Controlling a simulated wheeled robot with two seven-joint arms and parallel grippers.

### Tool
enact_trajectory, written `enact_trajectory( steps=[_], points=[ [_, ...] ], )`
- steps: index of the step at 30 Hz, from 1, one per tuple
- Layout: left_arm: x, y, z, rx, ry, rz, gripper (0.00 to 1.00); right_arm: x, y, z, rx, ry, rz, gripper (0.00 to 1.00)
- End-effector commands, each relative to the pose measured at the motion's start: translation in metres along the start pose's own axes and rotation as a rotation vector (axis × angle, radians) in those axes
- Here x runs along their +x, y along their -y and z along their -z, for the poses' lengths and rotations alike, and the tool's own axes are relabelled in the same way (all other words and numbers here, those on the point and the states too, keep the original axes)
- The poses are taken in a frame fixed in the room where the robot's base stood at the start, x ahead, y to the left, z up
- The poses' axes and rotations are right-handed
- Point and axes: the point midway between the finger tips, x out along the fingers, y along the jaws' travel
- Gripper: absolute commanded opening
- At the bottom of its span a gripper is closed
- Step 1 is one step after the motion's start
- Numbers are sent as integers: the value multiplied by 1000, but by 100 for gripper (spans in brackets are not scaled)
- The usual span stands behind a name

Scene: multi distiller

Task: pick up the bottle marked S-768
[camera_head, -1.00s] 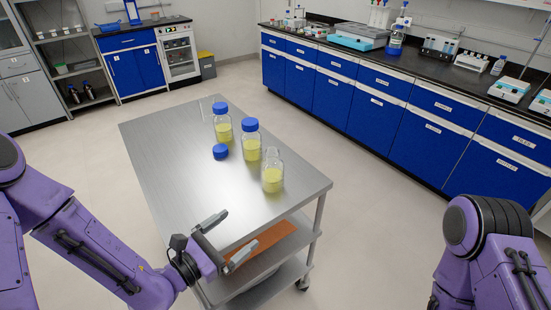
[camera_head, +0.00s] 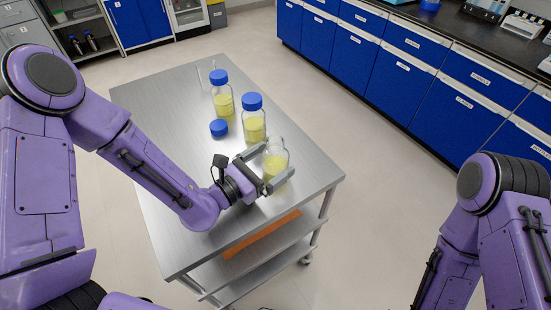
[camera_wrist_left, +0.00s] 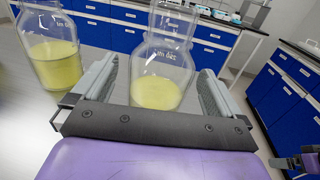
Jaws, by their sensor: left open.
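Three clear glass bottles with yellow liquid stand on the steel cart. The rear bottle (camera_head: 223,101) and the middle bottle (camera_head: 255,123) have blue caps. The front bottle (camera_head: 275,160) is uncapped. My left gripper (camera_head: 266,166) is open at the front bottle, with a finger on either side of it. In the left wrist view the front bottle (camera_wrist_left: 160,75) stands between the open fingers (camera_wrist_left: 155,90), and a gap shows beside it. The middle bottle (camera_wrist_left: 53,55) is left of the fingers. No S-768 marking is readable.
A loose blue cap (camera_head: 219,128) lies on the steel cart (camera_head: 165,95), left of the middle bottle. The cart's left and rear top is mostly clear. Blue cabinets (camera_head: 395,70) with a black counter stand behind. A lower shelf holds an orange item (camera_head: 262,236).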

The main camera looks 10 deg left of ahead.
Motion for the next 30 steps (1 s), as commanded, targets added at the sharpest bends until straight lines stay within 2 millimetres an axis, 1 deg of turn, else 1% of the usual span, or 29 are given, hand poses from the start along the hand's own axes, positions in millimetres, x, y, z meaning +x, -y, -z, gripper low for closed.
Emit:
enact_trajectory(
  steps=[1, 2, 3, 6, 13, 14, 15, 17, 18, 19, 20, 26, 30],
  points=[
    [10, 1, -5, 4, -1, 4, 100, -8, -1, 4, 0, 0, 0, 100],
    [15, 1, -5, 4, -1, 4, 100, -10, -1, 4, 0, 0, 0, 100],
    [22, 0, -4, 3, -1, 2, 100, -11, -1, 5, 0, 0, 0, 100],
    [33, 0, -2, 3, -2, 1, 100, -12, -1, 5, 0, 0, 0, 100],
    [36, 0, -1, 1, -1, 0, 100, -11, -1, 5, 0, 0, 0, 100],
    [36, 0, -1, 1, -1, 0, 90, -11, -1, 5, 0, 0, 0, 100],
    [36, 0, -1, 1, -1, 0, 77, -11, -1, 5, 0, 0, 0, 100],
    [36, 0, -1, 1, -1, 0, 58, -11, -1, 5, 0, 0, 0, 100],
    [36, 0, -1, 1, -1, 0, 45, -11, -1, 5, 0, 0, 0, 100],
    [36, 0, -1, 1, -1, 0, 35, -11, -1, 5, 0, 0, 0, 100],
    [36, 0, -2, 1, 1, 0, 31, -11, -1, 5, 0, 0, 0, 100],
    [36, 0, -2, 1, 1, 0, 31, -11, -1, 5, 0, 0, 0, 100],
    [36, 0, -10, 1, 3, -1, 31, -12, -1, 5, 0, 0, 0, 100]
  ],
)
